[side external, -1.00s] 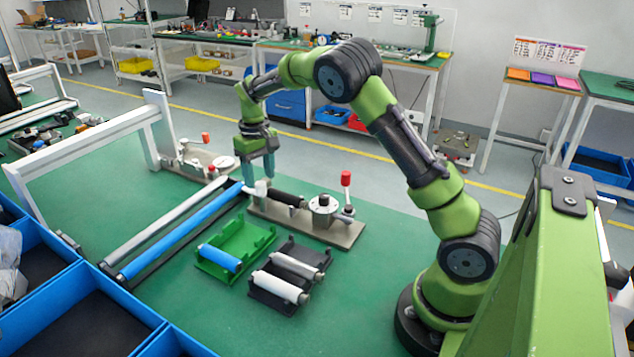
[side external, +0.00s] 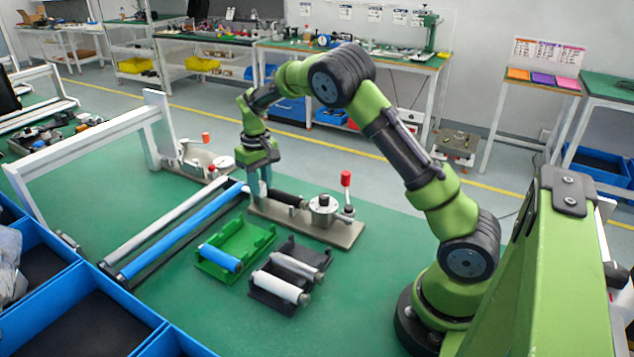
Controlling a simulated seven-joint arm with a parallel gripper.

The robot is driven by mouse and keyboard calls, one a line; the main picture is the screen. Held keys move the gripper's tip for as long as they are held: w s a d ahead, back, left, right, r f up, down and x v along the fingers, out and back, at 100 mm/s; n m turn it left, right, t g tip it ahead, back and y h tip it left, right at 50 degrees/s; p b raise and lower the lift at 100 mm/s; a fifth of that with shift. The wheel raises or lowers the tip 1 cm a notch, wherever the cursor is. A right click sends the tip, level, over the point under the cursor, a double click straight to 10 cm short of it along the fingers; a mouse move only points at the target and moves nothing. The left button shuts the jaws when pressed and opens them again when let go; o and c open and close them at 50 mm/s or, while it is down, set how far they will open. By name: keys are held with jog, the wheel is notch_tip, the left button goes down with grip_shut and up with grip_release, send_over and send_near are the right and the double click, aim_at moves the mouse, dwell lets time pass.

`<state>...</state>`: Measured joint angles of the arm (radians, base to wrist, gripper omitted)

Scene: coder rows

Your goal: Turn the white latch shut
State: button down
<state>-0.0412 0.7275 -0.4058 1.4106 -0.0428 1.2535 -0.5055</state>
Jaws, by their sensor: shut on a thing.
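My gripper (side external: 261,190) points down at the left end of the grey metal fixture plate (side external: 325,232). Its fingers are shut on the white latch (side external: 262,190), a small upright white piece mostly hidden between them. A black cylinder (side external: 287,198) lies on the plate just right of the fingers. The latch's exact turn angle cannot be told at this size.
A round metal hub (side external: 323,205) and a red-knobbed lever (side external: 346,180) stand at the plate's right end. In front are a green tray (side external: 222,268) with a blue roller and a black tray (side external: 268,299) with rollers. Blue and white rails (side external: 180,232) lie left.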

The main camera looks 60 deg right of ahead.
jog(key=shift+m, duration=0.3)
jog(key=m, duration=0.8)
jog(key=shift+m, duration=0.4)
jog(key=m, duration=0.4)
jog(key=shift+m, duration=2.5)
jog(key=c, duration=0.9)
grip_release()
jog(key=shift+o, duration=0.2)
